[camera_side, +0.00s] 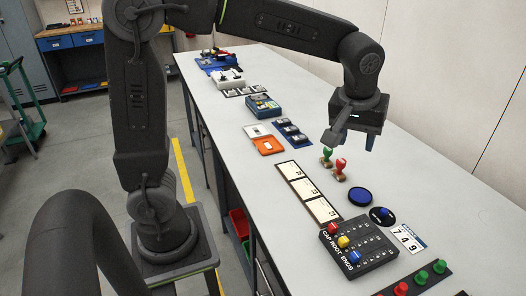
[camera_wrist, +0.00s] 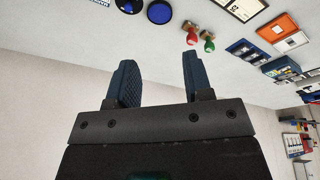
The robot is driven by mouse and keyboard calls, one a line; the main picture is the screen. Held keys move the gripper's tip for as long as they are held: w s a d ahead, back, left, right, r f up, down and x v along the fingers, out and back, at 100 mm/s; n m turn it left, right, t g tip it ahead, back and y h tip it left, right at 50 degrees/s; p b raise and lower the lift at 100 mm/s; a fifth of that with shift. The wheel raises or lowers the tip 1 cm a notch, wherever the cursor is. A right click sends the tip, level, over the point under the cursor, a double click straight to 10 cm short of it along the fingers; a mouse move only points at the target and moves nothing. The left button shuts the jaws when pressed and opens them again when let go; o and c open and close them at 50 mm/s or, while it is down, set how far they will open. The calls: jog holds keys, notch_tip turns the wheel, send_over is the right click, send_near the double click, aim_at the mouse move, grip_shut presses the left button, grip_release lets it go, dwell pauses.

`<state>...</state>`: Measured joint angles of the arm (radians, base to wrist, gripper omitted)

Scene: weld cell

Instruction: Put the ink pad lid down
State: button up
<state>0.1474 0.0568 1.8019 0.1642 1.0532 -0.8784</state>
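A round blue pad with a dark rim (camera_side: 360,196) lies on the bench; it looks like the ink pad. Just beside it, nearer the camera, lies a dark disc with a blue knob (camera_side: 382,216), which looks like the lid, apart from the pad. In the wrist view the blue pad (camera_wrist: 159,12) and the dark disc (camera_wrist: 129,4) show at the top edge. My gripper (camera_side: 352,140) is above the bench, beyond the pad and the stamps. In the wrist view its two blue fingers (camera_wrist: 157,66) are well apart, with nothing between them.
A red-handled stamp (camera_side: 340,169) and a green-handled stamp (camera_side: 326,156) stand below my gripper. Framed date cards (camera_side: 308,194), a black peg block (camera_side: 358,246) and an orange box (camera_side: 268,146) lie around. The bench on the wall side is bare.

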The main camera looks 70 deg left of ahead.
jog(key=s+a+m+t+h, duration=0.1)
jog(key=s+m, duration=0.6)
jog(key=s, duration=1.1)
jog(key=shift+s+a+f+m+t, duration=0.3)
jog(key=shift+s+a+f+t, duration=0.15)
jog(key=shift+a+t, duration=0.55)
